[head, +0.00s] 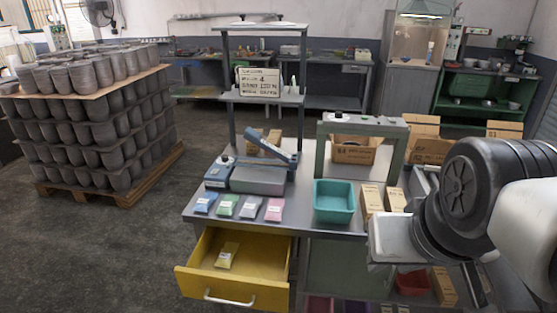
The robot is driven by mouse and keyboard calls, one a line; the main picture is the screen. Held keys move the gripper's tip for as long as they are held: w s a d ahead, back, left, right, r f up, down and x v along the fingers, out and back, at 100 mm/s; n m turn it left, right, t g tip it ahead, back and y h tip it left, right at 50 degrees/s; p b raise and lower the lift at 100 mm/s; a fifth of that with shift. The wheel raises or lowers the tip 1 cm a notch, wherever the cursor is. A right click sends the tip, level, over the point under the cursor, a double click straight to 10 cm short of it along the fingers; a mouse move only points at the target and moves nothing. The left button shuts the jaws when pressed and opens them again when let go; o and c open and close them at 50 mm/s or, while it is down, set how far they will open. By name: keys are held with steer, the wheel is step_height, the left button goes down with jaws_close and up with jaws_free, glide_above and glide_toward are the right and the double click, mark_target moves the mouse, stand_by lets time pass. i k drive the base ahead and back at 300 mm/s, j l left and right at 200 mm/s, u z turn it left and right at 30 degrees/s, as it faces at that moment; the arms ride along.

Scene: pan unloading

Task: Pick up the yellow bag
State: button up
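The yellow bag (227,255) is a small flat packet with a white label. It lies inside the open yellow drawer (265,262), left of the drawer's middle, with its top face in plain view. The drawer is pulled out from under the left part of the grey workbench (315,222) and has a pale handle at its front. My arm reaches in from the right edge, well to the right of the bag and drawer. My gripper's fingers cannot be made out clearly, and nothing is seen held.
Blue (204,203), green (226,206), lavender (250,207) and pink (274,209) bags lie on the bench above the drawer. Behind them is a sealing machine (258,178). A teal bin (334,202) and cardboard boxes (371,202) stand right. Floor left of the drawer is clear.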

mark_target(225, 260)
steer(key=i+j, duration=0.1)
steer(key=j, duration=0.45)
steer(key=i+j, duration=0.1)
steer(key=j, duration=0.45)
steer(key=i+j+z, duration=0.1)
steer(key=j, duration=0.45)
steer(key=i+j, duration=0.1)
steer(key=j, duration=0.45)
